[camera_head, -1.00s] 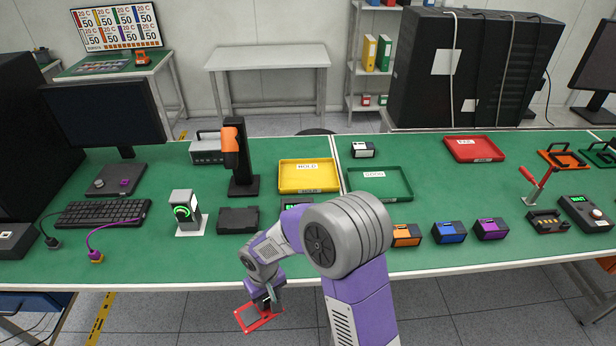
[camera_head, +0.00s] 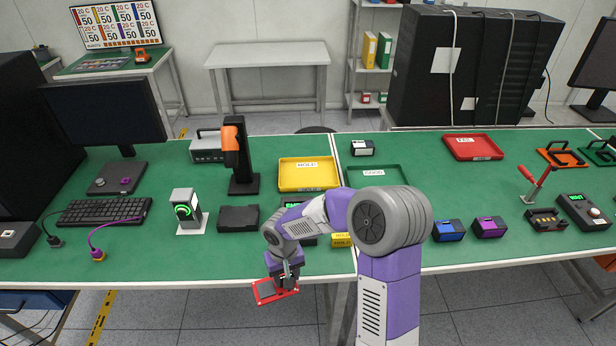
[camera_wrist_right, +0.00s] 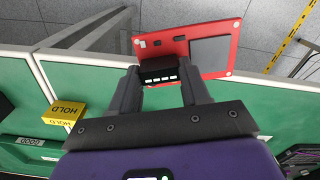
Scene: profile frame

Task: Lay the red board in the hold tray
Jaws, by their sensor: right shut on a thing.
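The red board (camera_head: 268,292) is a flat red plate with a dark grey panel. My right gripper (camera_head: 287,274) is shut on it at one edge and holds it just in front of the table's front edge. In the right wrist view the red board (camera_wrist_right: 228,46) sticks out beyond the fingertips of my right gripper (camera_wrist_right: 160,78), with a small black block between the fingers. The hold tray (camera_head: 309,187) is yellow, marked HOLD, and its visible floor is bare apart from the label. It stands farther back on the green table. My left gripper is not in view.
A green GOOD tray (camera_head: 384,170) and a red FAIL tray (camera_head: 473,156) stand to the right of the hold tray. A scanner on a black stand (camera_head: 241,170) rises to its left. A yellow HOLD block (camera_head: 341,240) lies near the front edge, beside my arm.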

